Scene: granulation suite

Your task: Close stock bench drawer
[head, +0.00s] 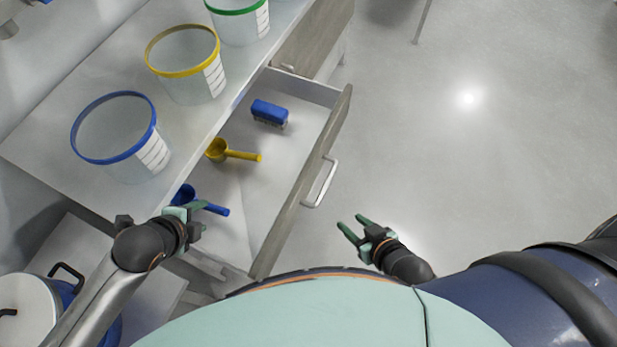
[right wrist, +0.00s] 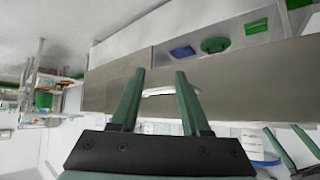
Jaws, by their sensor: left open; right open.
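The stock bench drawer (head: 298,200) stands pulled open from under the white bench top, with a wood-look front and a pale bar handle (head: 321,184). Inside lie a blue brush (head: 269,112), a yellow scoop (head: 234,153) and a blue scoop (head: 213,207). My right gripper (head: 350,229) is open and empty, outside the drawer front and a little nearer me than the handle. In the right wrist view the handle (right wrist: 158,92) shows between the open fingers, apart from them. My left gripper (head: 192,212) is open above the near left end of the drawer, close to the blue scoop.
On the bench top (head: 84,55) stand tubs with blue (head: 115,165), yellow (head: 185,85) and green (head: 240,25) rims. Another drawer front (head: 318,38) lies beyond the open one. A lidded blue container (head: 110,325) is at lower left. The floor (head: 480,150) to the right is clear.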

